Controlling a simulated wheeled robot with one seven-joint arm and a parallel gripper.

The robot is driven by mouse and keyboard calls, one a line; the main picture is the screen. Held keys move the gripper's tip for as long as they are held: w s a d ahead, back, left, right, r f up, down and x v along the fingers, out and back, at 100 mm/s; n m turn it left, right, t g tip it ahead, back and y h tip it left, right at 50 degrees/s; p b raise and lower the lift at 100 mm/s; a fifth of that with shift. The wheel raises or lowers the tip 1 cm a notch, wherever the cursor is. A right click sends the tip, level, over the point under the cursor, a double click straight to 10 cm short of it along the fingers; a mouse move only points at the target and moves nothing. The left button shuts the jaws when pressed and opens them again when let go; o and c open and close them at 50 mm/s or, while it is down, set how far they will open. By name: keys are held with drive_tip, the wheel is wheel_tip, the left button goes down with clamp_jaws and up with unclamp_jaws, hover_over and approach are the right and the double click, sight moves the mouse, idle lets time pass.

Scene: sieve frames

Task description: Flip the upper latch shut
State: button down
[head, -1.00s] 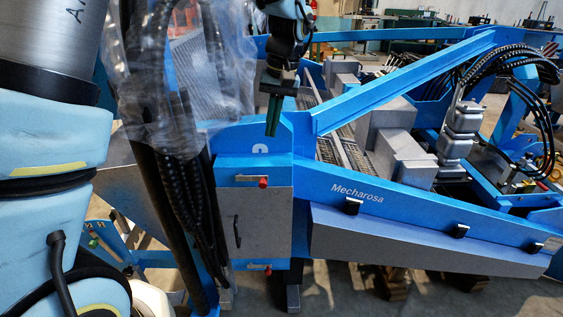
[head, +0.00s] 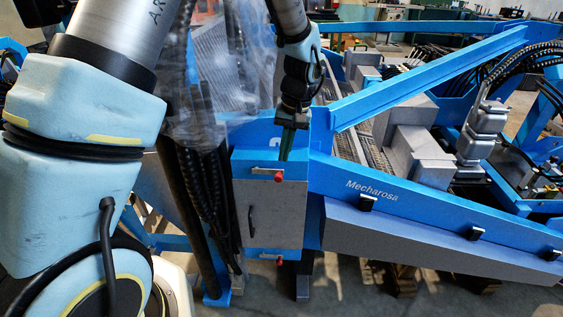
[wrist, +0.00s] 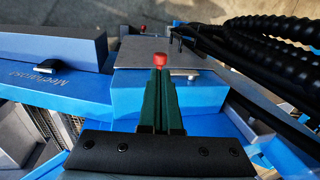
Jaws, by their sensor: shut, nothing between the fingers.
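The upper latch (head: 268,171) is a thin metal bar with a red knob, at the top edge of a grey door (head: 277,212) on the blue machine frame. Its red knob also shows in the wrist view (wrist: 160,60), just beyond my fingertips. My gripper (head: 286,157) has dark green fingers and points down just above the knob. The fingers are shut together and empty. I cannot tell whether the tips touch the knob. A lower latch (head: 272,259) with a red knob sits below the door.
Black hoses (head: 205,200) and a clear plastic sheet (head: 200,100) hang just left of the door. The blue beam marked Mecharosa (head: 420,211) runs off to the right. The space in front of the door looks free.

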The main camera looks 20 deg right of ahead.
sight(280, 175)
drive_tip(key=f, duration=0.1)
drive_tip(key=f+p, duration=0.1)
drive_tip(key=f, duration=0.2)
drive_tip(key=shift+w+a+f, duration=0.15)
drive_tip(key=shift+a+f, duration=0.25)
drive_tip(key=shift+d+f, duration=0.1)
drive_tip(key=y+b, duration=0.1)
drive_tip(key=f+t+y+b, duration=0.1)
drive_tip(key=d+f+y, duration=0.1)
drive_tip(key=shift+s+f+b, duration=0.25)
drive_tip(key=shift+b, duration=0.15)
drive_tip(key=shift+a+f+b, duration=0.1)
drive_tip(key=shift+f+b, duration=1.1)
drive_tip(key=shift+f, duration=0.1)
drive_tip(key=shift+w+a+f+b, duration=0.1)
drive_tip(key=shift+f+b, duration=0.35)
drive_tip(key=shift+f, duration=0.2)
